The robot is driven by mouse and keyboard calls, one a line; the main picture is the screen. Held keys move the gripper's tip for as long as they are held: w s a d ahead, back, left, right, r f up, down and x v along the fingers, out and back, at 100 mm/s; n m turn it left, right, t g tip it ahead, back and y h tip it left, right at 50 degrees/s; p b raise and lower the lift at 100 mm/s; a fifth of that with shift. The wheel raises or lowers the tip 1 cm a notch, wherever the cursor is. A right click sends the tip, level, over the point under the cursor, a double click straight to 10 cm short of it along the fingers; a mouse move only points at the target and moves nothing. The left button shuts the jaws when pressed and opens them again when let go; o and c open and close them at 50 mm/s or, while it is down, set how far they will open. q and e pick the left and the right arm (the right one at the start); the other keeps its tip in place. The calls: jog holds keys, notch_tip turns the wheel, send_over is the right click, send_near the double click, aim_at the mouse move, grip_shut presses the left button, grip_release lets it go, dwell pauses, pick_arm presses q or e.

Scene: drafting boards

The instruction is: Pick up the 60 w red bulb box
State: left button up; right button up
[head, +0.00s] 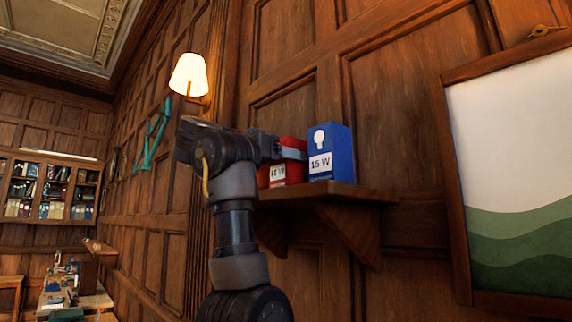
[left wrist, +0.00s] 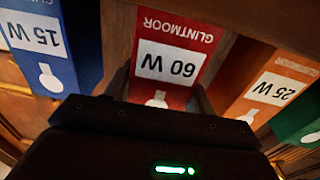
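The red 60 W bulb box (head: 293,142) stands upright on the wall shelf, its front partly hidden by my left gripper (head: 292,152). In the left wrist view the red box (left wrist: 168,62) appears upside down, with "60 W" on its white label. The dark fingers of my left gripper (left wrist: 162,95) lie on both sides of it, close to its edges. I cannot tell whether they press on it. My right gripper is in neither view.
A blue 15 W box (head: 332,150) stands close to the red one on the shelf (head: 340,190). The left wrist view also shows an orange 25 W box (left wrist: 275,85) and a green box (left wrist: 302,122). A lit wall lamp (head: 189,74) hangs left of the shelf.

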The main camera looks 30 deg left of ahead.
pick_arm(q)
jog(key=shift+w+f, duration=0.1)
jog(key=shift+w, duration=0.1)
jog(key=shift+c, duration=1.1)
jog(key=shift+w+d, duration=0.1)
jog(key=shift+w, duration=0.1)
jog(key=shift+c, duration=1)
jog(key=shift+d+f, duration=0.1)
jog(key=shift+d, duration=0.05)
jog(key=shift+w+r, duration=0.1)
jog(key=shift+r, duration=0.35)
jog(key=shift+w+r, duration=0.2)
jog(key=shift+r, duration=0.9)
jog(key=s+a+r+b, duration=0.1)
jog(key=s+r, duration=0.2)
jog(key=s, duration=0.1)
jog(key=s+a+r+b, duration=0.1)
jog(key=s+r+b, duration=0.1)
jog(key=s, duration=0.3)
jog(key=s+a+r+b, duration=0.1)
jog(key=s+r, duration=0.4)
jog(key=shift+s+a, duration=0.1)
jog(key=shift+a, duration=0.1)
